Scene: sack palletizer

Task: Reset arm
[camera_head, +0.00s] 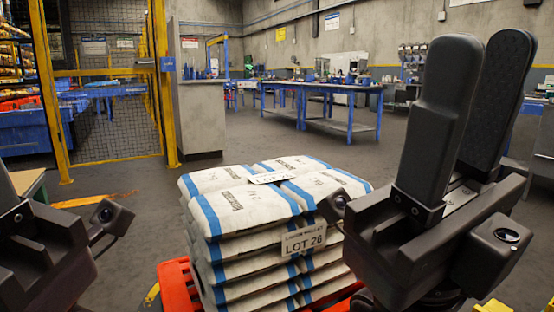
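A stack of white sacks (245,210) with blue stripes stands in front of me in several layers. A red pallet (178,285) shows under it. A "LOT 26" sign (304,241) is on the front of the stack, and a small white label (270,178) lies on top. My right gripper (484,50) is raised at the right, its two black fingers pointing up and apart, with nothing seen between them. My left gripper (5,190) is cut off by the left edge; its fingertips are out of frame. Neither gripper is seen touching a sack.
Blue workbenches (320,90) stand at the back. The floor between stack and benches is clear.

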